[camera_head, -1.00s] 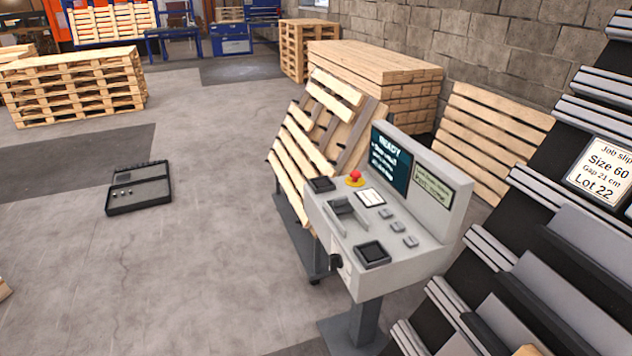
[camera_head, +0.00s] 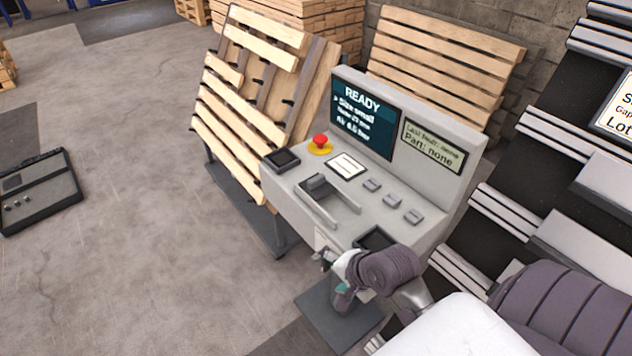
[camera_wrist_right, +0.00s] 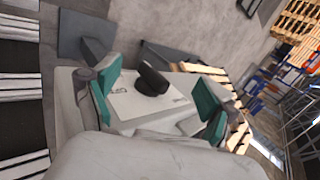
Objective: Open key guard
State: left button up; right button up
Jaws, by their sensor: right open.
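The grey control console (camera_head: 350,212) stands on a post at the centre of the head view. In the right wrist view, a dark knob-like piece (camera_wrist_right: 152,79) sticks out from a pale plate with small lettering (camera_wrist_right: 140,103) on a console face. I cannot tell whether this piece is the key guard or the key. My right gripper (camera_head: 335,277) is at the console's front face, below the top panel. In the right wrist view its two teal-padded fingers (camera_wrist_right: 158,100) are apart, with the dark piece between them and nothing gripped. My left gripper is out of view.
A lit screen (camera_head: 364,115) reads READY. A slatted pallet (camera_head: 243,100) leans behind. A dark rack (camera_head: 520,190) stands close on the right. The floor at left is mostly clear.

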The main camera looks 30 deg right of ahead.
jog(key=w+d+r+m+t, duration=0.3)
jog(key=w+d+r+m, duration=0.25)
jog(key=m, duration=0.45)
jog(key=m+t, duration=0.3)
jog(key=m, duration=0.7)
send_near(318, 180)
jog(key=shift+h, duration=0.3)
jog(key=x, duration=1.1)
jog(key=shift+a+f, duration=0.1)
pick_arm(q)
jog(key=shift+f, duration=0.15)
